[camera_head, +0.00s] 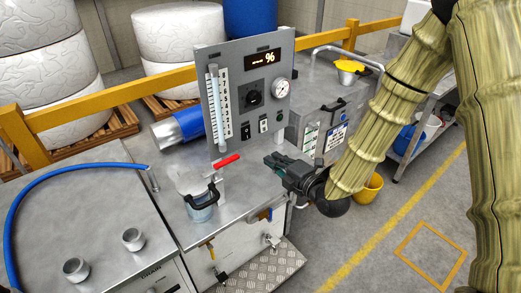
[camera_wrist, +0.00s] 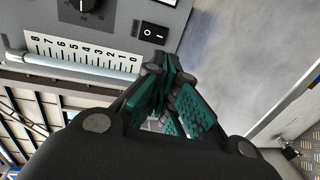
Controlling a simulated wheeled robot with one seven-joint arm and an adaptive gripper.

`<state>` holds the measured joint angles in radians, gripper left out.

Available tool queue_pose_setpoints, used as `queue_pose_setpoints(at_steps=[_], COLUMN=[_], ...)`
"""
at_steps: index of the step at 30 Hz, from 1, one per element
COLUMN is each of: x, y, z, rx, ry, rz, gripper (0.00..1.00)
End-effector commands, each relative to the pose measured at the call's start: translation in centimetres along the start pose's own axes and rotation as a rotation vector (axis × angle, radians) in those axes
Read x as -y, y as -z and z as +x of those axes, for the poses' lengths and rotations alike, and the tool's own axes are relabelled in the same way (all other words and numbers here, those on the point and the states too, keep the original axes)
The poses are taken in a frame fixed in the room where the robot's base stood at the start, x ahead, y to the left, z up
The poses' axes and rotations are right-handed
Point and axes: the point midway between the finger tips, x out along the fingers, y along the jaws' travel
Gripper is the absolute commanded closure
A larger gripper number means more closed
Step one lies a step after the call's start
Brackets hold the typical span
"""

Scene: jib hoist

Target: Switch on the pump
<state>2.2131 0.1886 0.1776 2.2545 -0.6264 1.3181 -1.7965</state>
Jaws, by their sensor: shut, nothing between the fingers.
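The grey control panel (camera_head: 224,84) stands upright on the steel bench, with a black rocker switch (camera_head: 246,131) low on its face. In the wrist view a black rocker switch (camera_wrist: 154,33) marked I and O shows close beyond my fingertips, near the scale's end.
A red-handled valve (camera_head: 228,160) and a clear jug (camera_head: 200,205) with a black handle stand left of my gripper. A black knob (camera_head: 254,93), gauge (camera_head: 282,92) and lit display (camera_head: 263,58) are higher on the panel. The floor at right is largely clear.

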Motion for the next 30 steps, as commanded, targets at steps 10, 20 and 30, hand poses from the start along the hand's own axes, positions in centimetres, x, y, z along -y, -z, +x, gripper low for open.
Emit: queue_pose_setpoints(at_steps=[10,20,30], x=[-0.2,-0.2,-0.1], y=[0.0,0.0,0.0], z=[5.0,10.3,13.2], rx=[0.000,0.001,0.000], ry=[0.000,0.000,0.000], rz=[0.002,0.002,0.001], gripper=[1.00,1.00,1.00])
